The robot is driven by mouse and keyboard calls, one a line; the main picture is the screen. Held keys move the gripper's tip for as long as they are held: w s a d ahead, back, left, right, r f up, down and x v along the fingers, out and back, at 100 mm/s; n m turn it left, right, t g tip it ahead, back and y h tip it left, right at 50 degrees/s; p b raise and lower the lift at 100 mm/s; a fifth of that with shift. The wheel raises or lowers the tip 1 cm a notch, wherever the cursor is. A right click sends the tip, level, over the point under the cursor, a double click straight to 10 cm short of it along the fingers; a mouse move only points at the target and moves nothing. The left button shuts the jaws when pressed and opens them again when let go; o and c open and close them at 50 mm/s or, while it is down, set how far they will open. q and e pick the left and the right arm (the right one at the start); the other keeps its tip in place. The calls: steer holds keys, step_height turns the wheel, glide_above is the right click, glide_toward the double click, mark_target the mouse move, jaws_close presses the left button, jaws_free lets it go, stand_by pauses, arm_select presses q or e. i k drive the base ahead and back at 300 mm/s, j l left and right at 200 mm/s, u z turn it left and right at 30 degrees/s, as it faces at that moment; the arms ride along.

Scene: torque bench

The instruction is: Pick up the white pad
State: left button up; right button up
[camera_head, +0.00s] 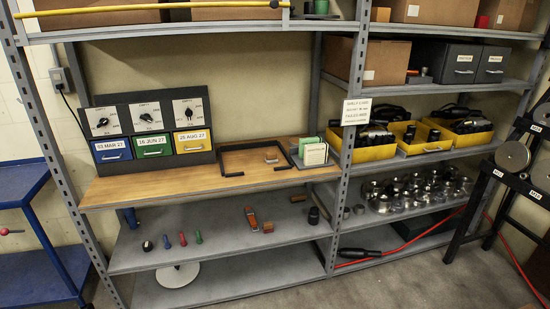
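Two things could be the white pad. A small white pad or card block (315,154) with dark writing stands in a holder on the wooden bench shelf, beside a green item (304,146). A flat white round disc (178,274) lies on the lowest left shelf, partly under the shelf above. I cannot tell for sure which one is the pad. Neither of my grippers is in view.
A dark panel (150,115) with dials and blue, green and yellow drawers stands left on the wooden shelf (200,180). A black frame (237,146) lies beside it. Yellow bins (373,153) fill the right shelf. A blue cart (30,245) stands left.

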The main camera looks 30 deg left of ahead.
mark_target(272, 157)
steer(key=i+j, duration=0.15)
steer(key=j, duration=0.2)
steer(key=i+j+u, duration=0.1)
steer(key=j, duration=0.3)
steer(key=i+j, duration=0.25)
steer(key=i+j+u, duration=0.1)
steer(key=j, duration=0.35)
steer(key=i+j, duration=0.25)
steer(key=j+u, duration=0.05)
steer(key=j, duration=0.05)
